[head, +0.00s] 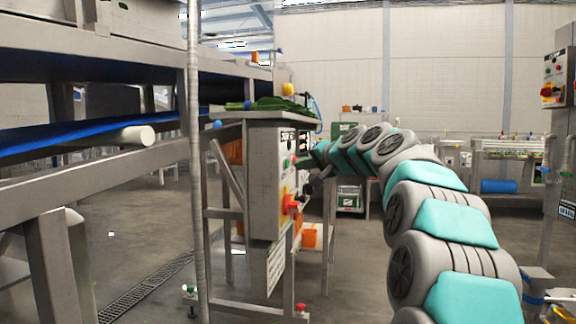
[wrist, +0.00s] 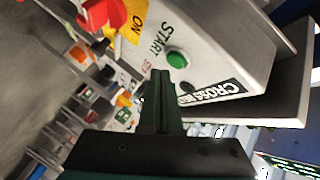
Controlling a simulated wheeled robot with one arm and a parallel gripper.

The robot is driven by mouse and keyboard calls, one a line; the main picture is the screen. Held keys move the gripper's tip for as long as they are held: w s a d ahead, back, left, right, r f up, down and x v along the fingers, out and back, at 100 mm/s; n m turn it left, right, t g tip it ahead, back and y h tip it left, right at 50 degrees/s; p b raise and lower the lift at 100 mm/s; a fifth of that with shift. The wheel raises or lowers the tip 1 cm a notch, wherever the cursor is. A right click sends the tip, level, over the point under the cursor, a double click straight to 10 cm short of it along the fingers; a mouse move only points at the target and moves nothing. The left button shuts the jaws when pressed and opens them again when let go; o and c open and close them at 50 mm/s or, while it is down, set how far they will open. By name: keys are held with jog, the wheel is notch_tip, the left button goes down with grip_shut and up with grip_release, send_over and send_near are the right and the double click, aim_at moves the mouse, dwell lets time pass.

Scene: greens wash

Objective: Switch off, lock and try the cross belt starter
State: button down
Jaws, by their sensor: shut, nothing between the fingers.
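The grey starter box (head: 262,180) stands on a steel frame in the middle of the head view, with its button face towards my arm. In the wrist view, its label (wrist: 215,92) starts with "CROSS" and is partly hidden by my fingers. The red switch handle (head: 291,205) sits on a yellow plate; in the wrist view the handle (wrist: 103,14) is cut off at the top, with "ON" beside it. The green START button (wrist: 176,60) is just beyond my fingertips. My gripper (wrist: 160,75) is shut and empty; I cannot tell whether it touches the button. No padlock can be made out.
A conveyor with a blue belt (head: 100,128) fills the left. Leafy greens (head: 282,104) lie above the starter box. Another control box (head: 557,77) with a red knob is at the far right. An orange crate (head: 310,236) is behind the frame. Floor shows on both sides.

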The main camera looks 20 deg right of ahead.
dwell(0.4)
jog(key=shift+w+a, duration=0.25)
jog(key=shift+a, duration=0.1)
jog(key=shift+w+a+p, duration=0.3)
jog(key=shift+a+p, duration=0.05)
jog(key=shift+a, duration=0.05)
dwell(0.8)
dwell(0.4)
jog(key=shift+s+d, duration=0.5)
jog(key=shift+d, duration=0.2)
jog(key=shift+s+d, duration=0.1)
jog(key=s+d, duration=0.1)
jog(key=d, duration=0.1)
jog(key=s+d, duration=0.1)
jog(key=d, duration=0.1)
jog(key=shift+s+b, duration=0.3)
jog(key=shift+s, duration=0.05)
dwell(0.4)
